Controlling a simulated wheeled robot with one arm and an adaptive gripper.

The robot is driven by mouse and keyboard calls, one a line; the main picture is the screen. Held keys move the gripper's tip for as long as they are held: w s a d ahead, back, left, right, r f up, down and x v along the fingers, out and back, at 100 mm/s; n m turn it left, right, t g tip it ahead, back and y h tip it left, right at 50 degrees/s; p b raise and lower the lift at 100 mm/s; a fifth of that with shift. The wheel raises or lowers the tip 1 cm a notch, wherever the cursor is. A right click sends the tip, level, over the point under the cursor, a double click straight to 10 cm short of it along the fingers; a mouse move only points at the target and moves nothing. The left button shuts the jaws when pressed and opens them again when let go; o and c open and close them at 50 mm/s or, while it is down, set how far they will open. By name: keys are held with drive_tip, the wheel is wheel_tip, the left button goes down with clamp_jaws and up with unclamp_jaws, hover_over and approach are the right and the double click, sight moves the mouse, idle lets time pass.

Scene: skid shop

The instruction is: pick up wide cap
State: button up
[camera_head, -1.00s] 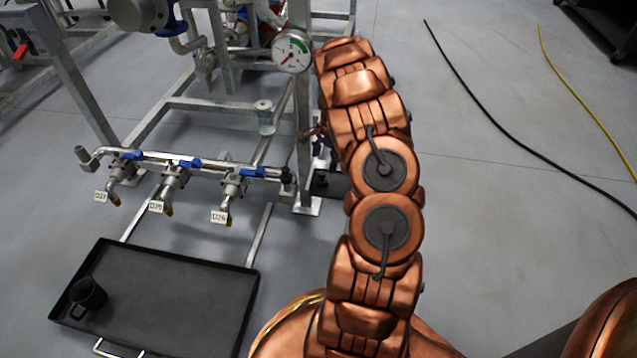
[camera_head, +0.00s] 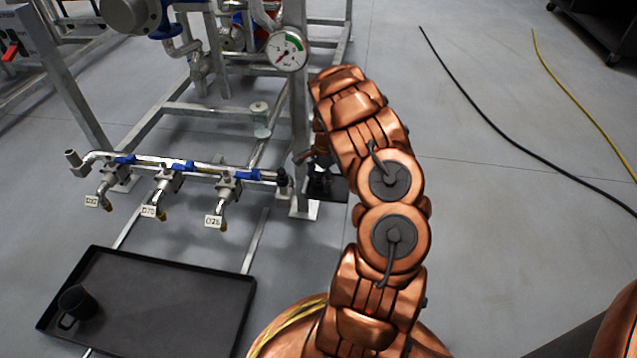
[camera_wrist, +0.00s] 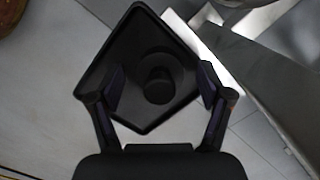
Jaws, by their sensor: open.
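A black round cap with a wide base and a raised round middle, which I take for the wide cap (camera_wrist: 158,86), sits on a small black square tray (camera_wrist: 135,28) in the wrist view. My gripper (camera_wrist: 161,82) is open, with one finger on each side of the cap in that view. I cannot tell how far the fingertips are above it. In the head view, the small tray (camera_head: 338,187) lies on the floor by the skid's post, with a dark shape on it. My arm hides most of the gripper there.
The metal skid frame (camera_head: 299,130) with a pressure gauge (camera_head: 287,52) stands close beside my arm. Tagged blue-handled valves (camera_head: 168,180) line a pipe to the left. A large black tray (camera_head: 175,300) holds a black mug (camera_head: 76,302).

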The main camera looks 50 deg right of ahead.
drive_tip(key=c, duration=0.9)
drive_tip(key=shift+r, duration=0.2)
